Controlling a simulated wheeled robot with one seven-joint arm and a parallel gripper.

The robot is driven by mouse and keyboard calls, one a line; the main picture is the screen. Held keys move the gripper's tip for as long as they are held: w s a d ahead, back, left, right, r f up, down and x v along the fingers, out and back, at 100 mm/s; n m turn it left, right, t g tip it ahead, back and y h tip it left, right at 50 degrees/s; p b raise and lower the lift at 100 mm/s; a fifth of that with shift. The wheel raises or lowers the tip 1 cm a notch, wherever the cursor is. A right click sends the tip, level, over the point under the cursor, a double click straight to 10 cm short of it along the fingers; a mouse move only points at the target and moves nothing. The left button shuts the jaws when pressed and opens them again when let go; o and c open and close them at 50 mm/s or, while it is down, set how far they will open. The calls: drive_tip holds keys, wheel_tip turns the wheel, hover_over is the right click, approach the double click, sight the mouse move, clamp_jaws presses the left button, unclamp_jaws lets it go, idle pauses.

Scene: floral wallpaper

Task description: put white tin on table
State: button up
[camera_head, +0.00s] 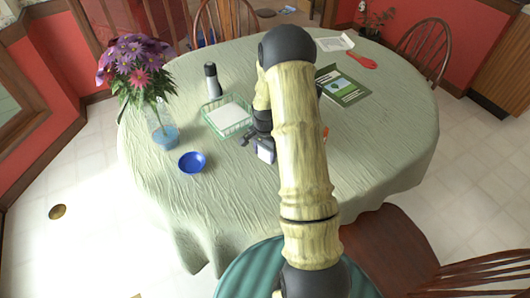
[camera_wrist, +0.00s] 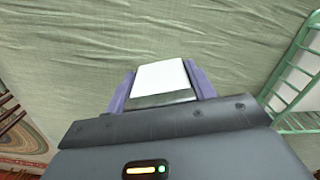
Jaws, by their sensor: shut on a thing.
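The white tin (camera_wrist: 160,80) is between the two purple fingers of my gripper (camera_wrist: 162,86) in the wrist view. Its top is white and its near side is grey. In the head view the tin (camera_head: 265,152) shows as a small pale patch under my gripper (camera_head: 258,146), over the table (camera_head: 225,205). The table has a pale green cloth. My gripper is shut on the tin. I cannot tell whether the tin touches the cloth. My arm hides part of the table's middle.
A green wire basket (camera_head: 228,117) with a white inside stands left of my gripper, also in the wrist view (camera_wrist: 295,75). A blue bowl (camera_head: 192,162), flower vase (camera_head: 160,130), dark bottle (camera_head: 212,80), booklet (camera_head: 342,87) and red spoon (camera_head: 362,60) are on the table. Its right side is clear.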

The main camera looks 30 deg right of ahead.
drive_tip(key=shift+f, duration=0.15)
drive_tip(key=shift+c, duration=0.6)
drive_tip(key=o, duration=1.4)
drive_tip(key=shift+c, duration=0.2)
wheel_tip(320, 180, up, 12)
drive_tip(key=shift+r+b, duration=0.1)
drive_tip(key=shift+b, duration=0.2)
drive_tip(key=shift+a, duration=0.1)
drive_tip(key=s+a+r+n+t, duration=0.1)
drive_tip(key=s+a+r+n, duration=0.2)
drive_tip(key=s+a+n, duration=0.3)
drive_tip(key=s+a+r+n+t, duration=0.1)
drive_tip(key=s+a+r+n, duration=0.3)
drive_tip(key=s+a+n, duration=0.3)
drive_tip(key=s, duration=0.4)
drive_tip(key=shift+s+a+t, duration=0.2)
drive_tip(key=shift+s+t, duration=0.1)
